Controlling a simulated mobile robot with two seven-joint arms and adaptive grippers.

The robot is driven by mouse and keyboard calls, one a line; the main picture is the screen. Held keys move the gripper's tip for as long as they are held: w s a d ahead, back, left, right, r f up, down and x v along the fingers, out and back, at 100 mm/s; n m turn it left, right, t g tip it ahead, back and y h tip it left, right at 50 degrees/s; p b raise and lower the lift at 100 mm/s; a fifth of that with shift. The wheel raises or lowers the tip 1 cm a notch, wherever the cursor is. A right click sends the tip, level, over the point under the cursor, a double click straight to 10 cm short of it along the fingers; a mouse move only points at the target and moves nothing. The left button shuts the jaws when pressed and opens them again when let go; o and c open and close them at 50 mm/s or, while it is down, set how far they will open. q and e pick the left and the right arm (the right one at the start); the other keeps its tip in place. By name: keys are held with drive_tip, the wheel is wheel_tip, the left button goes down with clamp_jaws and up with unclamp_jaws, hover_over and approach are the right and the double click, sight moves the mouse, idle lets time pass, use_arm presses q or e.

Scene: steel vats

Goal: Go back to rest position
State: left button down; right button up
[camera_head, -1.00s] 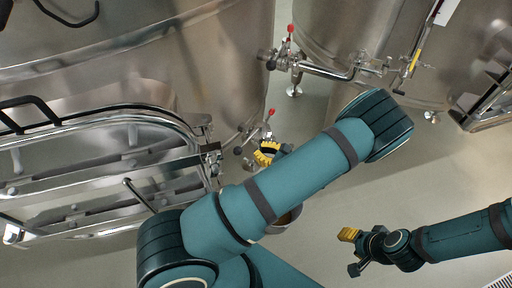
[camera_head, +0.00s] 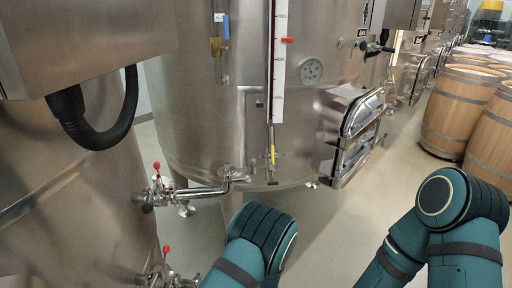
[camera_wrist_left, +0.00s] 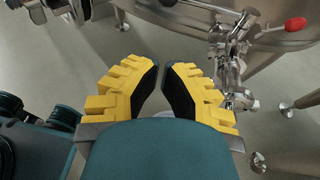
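My left gripper (camera_wrist_left: 161,68) shows in the left wrist view, with yellow fingers and black pads. Its fingertips nearly meet with nothing held between them. In the head view, a teal link of my left arm (camera_head: 262,238) rises from the bottom middle, and my right arm (camera_head: 455,215) is bent at the lower right. Neither gripper is visible in the head view. My right gripper is hidden from both current views.
Large steel vats (camera_head: 210,110) stand ahead and at the left. A pipe valve with a red handle (camera_head: 157,183) juts out, and a valve (camera_wrist_left: 232,62) is close to my left gripper's right. Wooden barrels (camera_head: 455,105) stand at the right. Floor (camera_head: 330,225) shows between my arms.

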use_arm(q)
drive_tip(key=s+d+f+n+g+h, duration=0.45)
drive_tip(key=s+f+n+h, duration=0.25)
drive_tip(key=s+h, duration=0.4)
drive_tip(key=w+d+r+n+t+h, duration=0.3)
drive_tip(key=n+t+h, duration=0.4)
drive_tip(key=n, duration=0.4)
drive_tip(key=shift+w+d+r+n, duration=0.3)
drive_tip(key=shift+w+r, duration=0.3)
drive_tip(key=shift+w, duration=0.05)
drive_tip(key=shift+d+t, duration=0.15)
drive_tip(key=shift+t, duration=0.1)
